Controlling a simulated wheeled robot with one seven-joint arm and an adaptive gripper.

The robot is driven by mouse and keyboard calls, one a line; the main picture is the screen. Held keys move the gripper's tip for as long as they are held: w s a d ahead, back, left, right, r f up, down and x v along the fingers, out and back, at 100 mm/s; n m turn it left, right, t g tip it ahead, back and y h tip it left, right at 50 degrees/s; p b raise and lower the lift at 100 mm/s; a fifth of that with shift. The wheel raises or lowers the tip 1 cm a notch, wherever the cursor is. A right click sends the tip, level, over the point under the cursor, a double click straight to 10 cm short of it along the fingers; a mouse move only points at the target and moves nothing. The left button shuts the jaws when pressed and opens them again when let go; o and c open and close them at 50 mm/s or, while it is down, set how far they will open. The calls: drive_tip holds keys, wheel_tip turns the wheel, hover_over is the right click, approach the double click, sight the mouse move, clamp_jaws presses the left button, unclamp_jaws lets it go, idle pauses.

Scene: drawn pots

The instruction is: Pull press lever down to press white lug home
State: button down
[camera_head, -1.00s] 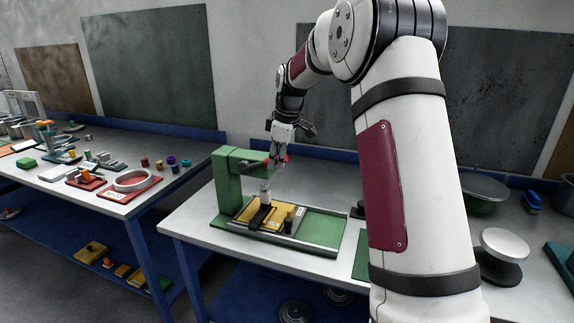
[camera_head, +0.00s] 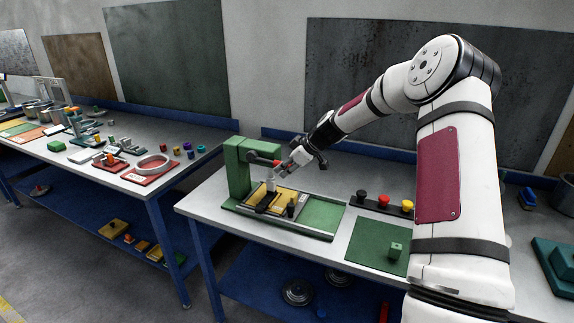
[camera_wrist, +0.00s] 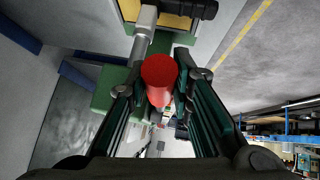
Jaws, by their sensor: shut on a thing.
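The green press (camera_head: 238,168) stands at the left end of the near bench, its arm reaching right. Its red lever grip (camera_wrist: 160,74) sits between the two fingers of my gripper (camera_wrist: 163,92) in the wrist view. My gripper (camera_head: 280,169) is shut on this grip at the right side of the press head. The grey ram (camera_head: 270,184) hangs below the head, over a yellow fixture (camera_head: 284,201) with black parts on it. I cannot make out the white lug clearly; the ram and fixture parts may hide it.
A button strip (camera_head: 383,202) with black, red and yellow buttons lies right of the press. In front of it is a green mat (camera_head: 372,247) with a small green block. Another bench (camera_head: 95,185) with several parts stands at left.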

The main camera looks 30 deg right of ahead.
drive_tip(key=shift+s+f, duration=0.1)
drive_tip(key=shift+f, duration=0.25)
drive_tip(key=c, duration=1.4)
unclamp_jaws()
drive_tip(key=shift+r, duration=0.1)
drive_tip(key=shift+r, duration=0.1)
drive_tip(key=v, duration=1.1)
drive_tip(key=shift+s+d+r, duration=0.15)
drive_tip(key=shift+s+r, duration=0.05)
